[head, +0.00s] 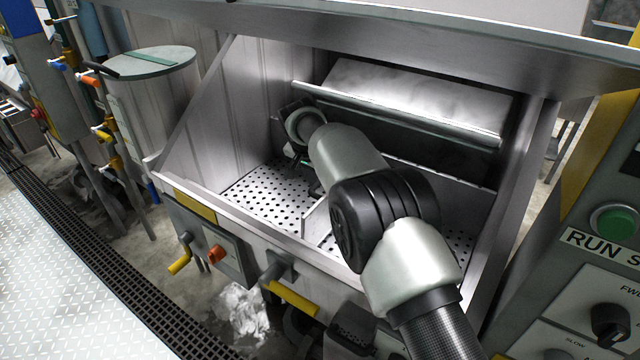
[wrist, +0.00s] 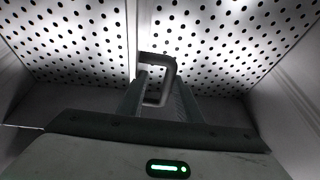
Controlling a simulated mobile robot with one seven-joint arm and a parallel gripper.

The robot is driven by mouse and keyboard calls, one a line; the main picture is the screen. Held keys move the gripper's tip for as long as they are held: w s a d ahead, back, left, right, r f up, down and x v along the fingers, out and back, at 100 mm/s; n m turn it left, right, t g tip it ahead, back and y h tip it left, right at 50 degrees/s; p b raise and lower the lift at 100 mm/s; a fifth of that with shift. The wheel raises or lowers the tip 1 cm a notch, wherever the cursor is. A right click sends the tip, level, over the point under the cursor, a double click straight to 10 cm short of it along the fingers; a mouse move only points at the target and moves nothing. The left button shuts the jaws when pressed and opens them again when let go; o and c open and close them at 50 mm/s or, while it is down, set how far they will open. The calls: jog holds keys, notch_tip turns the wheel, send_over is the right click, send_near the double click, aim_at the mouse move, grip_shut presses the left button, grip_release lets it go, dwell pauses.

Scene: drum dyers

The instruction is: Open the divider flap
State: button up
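Inside the steel trough, a low upright divider (head: 315,216) stands between two perforated floor sections; I take it as the divider flap. In the wrist view the divider (wrist: 132,38) runs up the middle, with a grey loop handle (wrist: 168,63) at its near end. My gripper (wrist: 163,80) has its two fingers apart, one on each side of the handle. I cannot tell whether either finger touches it. In the head view my gripper (head: 287,128) is mostly hidden behind my wrist, and my arm covers much of the right section.
A sloped metal panel with a front bar (head: 400,112) crosses the trough's back. The trough's side walls and front rim (head: 250,232) bound the space. Yellow-handled valves (head: 292,298) hang on the front. A control panel (head: 590,290) stands at the right, a lidded drum (head: 150,65) at the left.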

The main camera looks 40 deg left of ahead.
jog(key=v, duration=1.2)
jog(key=shift+s+f, duration=0.1)
